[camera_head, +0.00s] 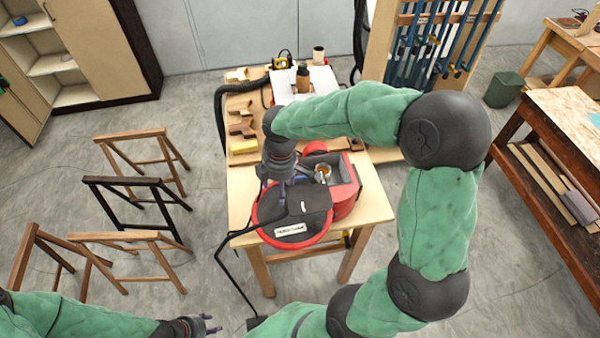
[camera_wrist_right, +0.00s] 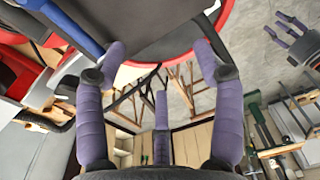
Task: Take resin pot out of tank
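The resin pot (camera_head: 323,172), a small metallic pot with amber contents, sits inside the grey-walled open compartment of the red tank (camera_head: 345,208) on the workbench. A round red and dark lid (camera_head: 290,228) with a white label is at the tank's near left. My right gripper (camera_head: 284,188) is just left of the pot, over the dark part of the lid; its fingertips are partly hidden in the head view. The right wrist view shows its purple fingers (camera_wrist_right: 160,52) spread on either side of a dark surface; contact is unclear. My left gripper (camera_head: 211,324) is open and empty at bottom left, away from the bench.
Wooden trestles (camera_head: 130,200) stand at left. A shelved bench (camera_head: 565,130) is at right. My right arm spans above the bench.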

